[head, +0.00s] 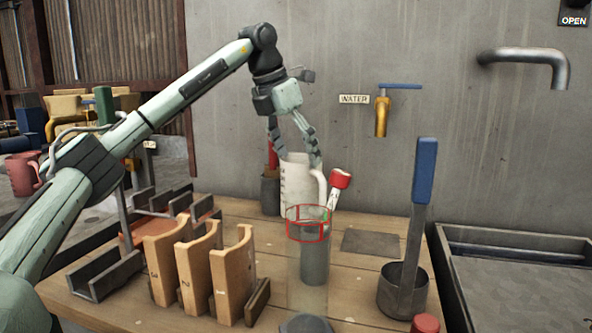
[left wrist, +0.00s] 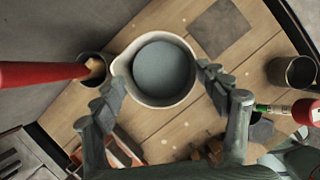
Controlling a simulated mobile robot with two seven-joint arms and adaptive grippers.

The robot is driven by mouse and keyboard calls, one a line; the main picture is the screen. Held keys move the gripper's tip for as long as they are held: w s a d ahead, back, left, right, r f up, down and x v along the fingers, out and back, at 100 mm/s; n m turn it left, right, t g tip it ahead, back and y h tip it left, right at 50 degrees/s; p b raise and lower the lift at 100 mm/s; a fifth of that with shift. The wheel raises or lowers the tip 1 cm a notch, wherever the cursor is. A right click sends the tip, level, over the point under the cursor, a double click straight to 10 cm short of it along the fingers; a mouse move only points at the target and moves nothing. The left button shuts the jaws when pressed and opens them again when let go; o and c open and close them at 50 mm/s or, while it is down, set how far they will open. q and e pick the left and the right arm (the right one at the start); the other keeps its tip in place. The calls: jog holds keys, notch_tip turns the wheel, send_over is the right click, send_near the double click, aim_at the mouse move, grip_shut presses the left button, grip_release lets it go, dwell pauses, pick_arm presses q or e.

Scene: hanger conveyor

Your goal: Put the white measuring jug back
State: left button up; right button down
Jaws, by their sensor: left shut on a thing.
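The white measuring jug (head: 298,180) stands upright near the back of the table, its handle to the right. My left gripper (head: 297,148) reaches down from above and is shut on the jug, a finger on either side. In the left wrist view the jug (left wrist: 118,66) is seen from above between the fingertips (left wrist: 160,85), with a grey round surface inside. My right gripper is not in view.
A clear cylinder (head: 307,270) with a red ring stands in front of the jug. A dark square plate (head: 370,242) lies to its right. Wooden curved holders (head: 232,275) stand left, a blue-handled ladle (head: 422,175) right. A dark cup (head: 270,193) is beside the jug.

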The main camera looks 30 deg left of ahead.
aim_at(296, 171)
pick_arm(q)
jog(key=shift+f, duration=1.8)
jog(key=shift+f, duration=0.1)
jog(key=o, duration=1.9)
jog(key=shift+s+f, duration=0.1)
jog(key=shift+f, duration=0.05)
jog(key=v, duration=1.2)
